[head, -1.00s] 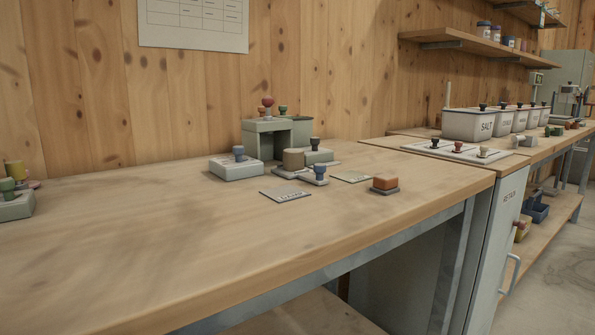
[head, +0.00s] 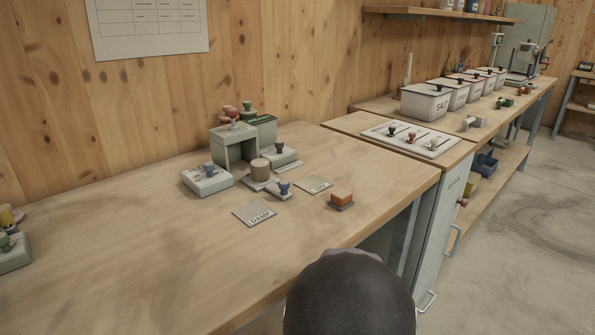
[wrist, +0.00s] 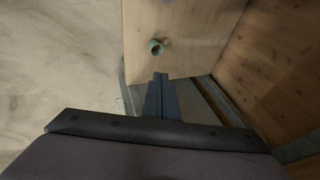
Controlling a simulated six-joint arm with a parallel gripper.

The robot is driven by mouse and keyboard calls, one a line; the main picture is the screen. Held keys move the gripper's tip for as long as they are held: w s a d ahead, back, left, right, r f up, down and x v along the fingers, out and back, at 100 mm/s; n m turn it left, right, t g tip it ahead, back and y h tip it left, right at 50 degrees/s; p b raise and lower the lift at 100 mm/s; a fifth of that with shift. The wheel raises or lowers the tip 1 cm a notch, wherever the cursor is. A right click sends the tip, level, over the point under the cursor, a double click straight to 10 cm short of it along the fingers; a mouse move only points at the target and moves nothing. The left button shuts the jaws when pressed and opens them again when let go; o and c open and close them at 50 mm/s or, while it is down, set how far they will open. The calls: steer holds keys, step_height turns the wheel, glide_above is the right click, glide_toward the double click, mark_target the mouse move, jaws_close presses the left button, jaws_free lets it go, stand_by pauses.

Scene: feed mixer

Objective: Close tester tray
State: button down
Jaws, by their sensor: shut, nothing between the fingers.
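A grey-green tester-like unit (head: 236,145) stands on the wooden bench near the wall. A small plate with a blue knob (head: 282,189) lies in front, beside a tan cylinder (head: 260,169). A block with a dark knob (head: 280,155) is at its right. I cannot tell which of these pieces is the tester tray. My gripper (wrist: 161,76) shows in the wrist view, shut and empty, with no piece of the tester visible there. It does not show in the head view.
A white panel with knobs (head: 411,139) and lidded bins (head: 425,102) stand to the right.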

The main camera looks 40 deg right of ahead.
steer(key=s+d+r+m+h+p, duration=0.1)
steer(key=s+d+r+m+p, duration=0.25)
steer(key=r+p, duration=0.5)
steer(key=s+d+r+m+g+p, duration=0.1)
steer(key=s+d+r+m+p, duration=0.1)
steer(key=s+d+r+p, duration=0.45)
steer(key=s+d+r+m+h+p, duration=0.1)
steer(key=s+d+r+m+p, duration=0.15)
steer(key=r+p, duration=0.7)
steer(key=w+a+r+m+t+y+p, duration=0.6)
steer(key=w+a+r+m+p, duration=0.3)
steer(key=w+a+r, duration=0.35)
glide_toward(287, 189)
step_height(287, 189, down, 4)
steer(key=shift+s+r, duration=0.2)
steer(key=w+p, duration=0.1)
steer(key=w, duration=0.2)
steer(key=shift+w+f+p, duration=0.1)
steer(key=shift+w+p, duration=0.3)
steer(key=shift+w, duration=0.3)
